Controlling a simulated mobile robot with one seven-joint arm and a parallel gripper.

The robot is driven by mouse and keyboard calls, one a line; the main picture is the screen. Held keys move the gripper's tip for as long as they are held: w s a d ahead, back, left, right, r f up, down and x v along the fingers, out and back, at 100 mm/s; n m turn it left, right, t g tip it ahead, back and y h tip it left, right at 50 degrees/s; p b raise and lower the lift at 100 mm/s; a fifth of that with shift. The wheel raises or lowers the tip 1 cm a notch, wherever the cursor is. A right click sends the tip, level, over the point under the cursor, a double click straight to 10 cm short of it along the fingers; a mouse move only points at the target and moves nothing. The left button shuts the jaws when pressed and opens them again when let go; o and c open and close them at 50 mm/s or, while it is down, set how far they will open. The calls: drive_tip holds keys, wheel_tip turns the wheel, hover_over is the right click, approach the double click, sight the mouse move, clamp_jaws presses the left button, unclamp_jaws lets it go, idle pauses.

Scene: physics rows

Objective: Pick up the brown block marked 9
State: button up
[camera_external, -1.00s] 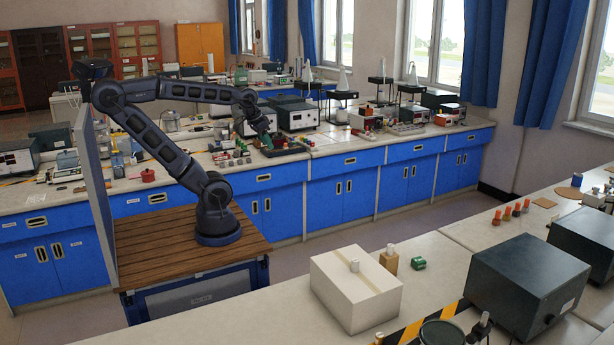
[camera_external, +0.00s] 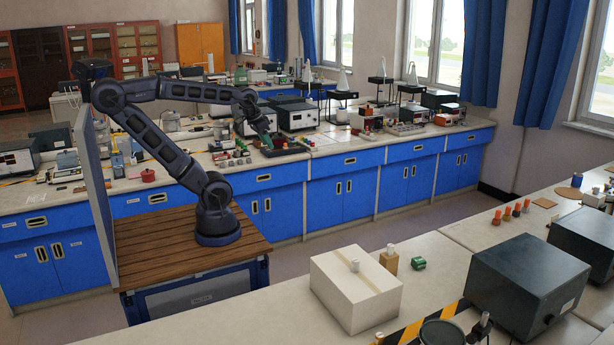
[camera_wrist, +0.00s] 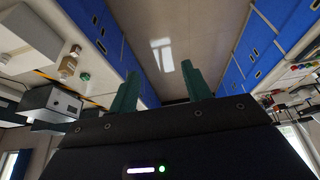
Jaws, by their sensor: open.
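My gripper (camera_external: 267,140) is over the far bench, close to a dark tray (camera_external: 284,149). In the wrist view my gripper (camera_wrist: 160,85) is open, with its two green fingers apart and only the floor and aisle seen between them. I cannot make out a block marked 9 in either view. Small objects lie on the far bench left of the tray, too small to read. A tan-brown block (camera_external: 389,262) with a pale knob stands on the near bench, far from my gripper; no number shows on it.
A white box (camera_external: 345,300), a green block (camera_external: 418,263) and dark equipment cases (camera_external: 525,285) stand on the near bench. Instruments (camera_external: 298,116) crowd the far bench behind the tray. A red pot (camera_external: 148,175) stands at its left. The aisle between the benches is clear.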

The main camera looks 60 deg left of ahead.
drive_tip(key=shift+o, duration=0.6)
drive_tip(key=w+d+f+n+g+h, duration=0.2)
drive_tip(key=w+d+f+n+h, duration=0.35)
drive_tip(key=d, duration=0.55)
drive_tip(key=w+d+f+n+g+h, duration=0.25)
drive_tip(key=w+d+f, duration=0.55)
drive_tip(key=d, duration=0.4)
drive_tip(key=shift+w+d+f+n+h, duration=0.15)
drive_tip(key=shift+w+d+f+n, duration=1.2)
drive_tip(key=shift+d+f, duration=2.5)
drive_tip(key=shift+w+d+f+n+h, duration=0.2)
drive_tip(key=shift+w+d+f+n, duration=0.5)
drive_tip(key=shift+d+f+n, duration=2.3)
drive_tip(key=shift+w+d+f+n+h, duration=0.15)
drive_tip(key=shift+w+d+f+n, duration=0.75)
drive_tip(key=shift+d+f, duration=3.85)
drive_tip(key=shift+w+a+f, duration=0.1)
drive_tip(key=shift+a+f, duration=1.05)
drive_tip(key=shift+a, duration=0.05)
